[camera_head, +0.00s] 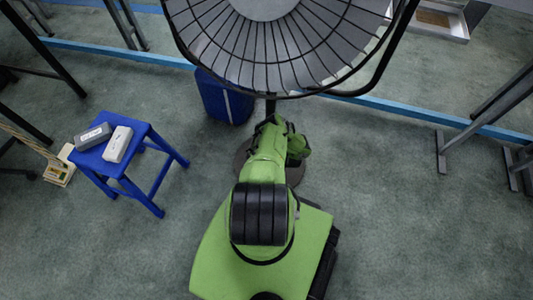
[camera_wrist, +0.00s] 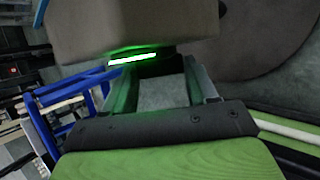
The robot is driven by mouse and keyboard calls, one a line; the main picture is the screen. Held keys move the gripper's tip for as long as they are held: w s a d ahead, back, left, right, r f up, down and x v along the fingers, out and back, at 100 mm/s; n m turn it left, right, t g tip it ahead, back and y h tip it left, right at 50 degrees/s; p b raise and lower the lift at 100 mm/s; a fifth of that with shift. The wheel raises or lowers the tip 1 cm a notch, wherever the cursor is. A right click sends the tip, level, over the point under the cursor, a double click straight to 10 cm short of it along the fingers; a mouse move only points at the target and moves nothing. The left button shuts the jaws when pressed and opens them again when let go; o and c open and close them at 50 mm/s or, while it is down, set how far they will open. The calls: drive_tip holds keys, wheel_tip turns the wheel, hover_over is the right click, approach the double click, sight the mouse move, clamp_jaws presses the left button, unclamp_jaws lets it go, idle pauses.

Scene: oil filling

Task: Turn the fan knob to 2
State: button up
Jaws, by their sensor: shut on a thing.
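The large fan (camera_head: 290,65) stands at the top of the head view, with its round wire cage over a thin pole and a dark disc base. In the wrist view a grey-brown housing (camera_wrist: 140,28) fills the top, close in front of my gripper (camera_wrist: 160,70). Its two fingers reach up to a dark piece under the housing, which appears to be the fan knob (camera_wrist: 158,65), and are shut on it. A green glow lights the left finger and the housing's lower edge. The knob's setting cannot be read. My arm hides the gripper and knob in the head view.
A blue stool (camera_head: 133,165) with two grey boxes (camera_head: 106,139) stands left of my arm. A blue bin (camera_head: 222,100) stands behind the arm, near the fan pole. Dark metal legs (camera_head: 480,125) stand at the right. The floor between is clear.

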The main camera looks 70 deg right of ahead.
drive_tip(key=shift+s+f+t, duration=0.1)
drive_tip(key=shift+t, duration=0.3)
drive_tip(key=o, duration=1.1)
drive_tip(key=shift+c, duration=0.2)
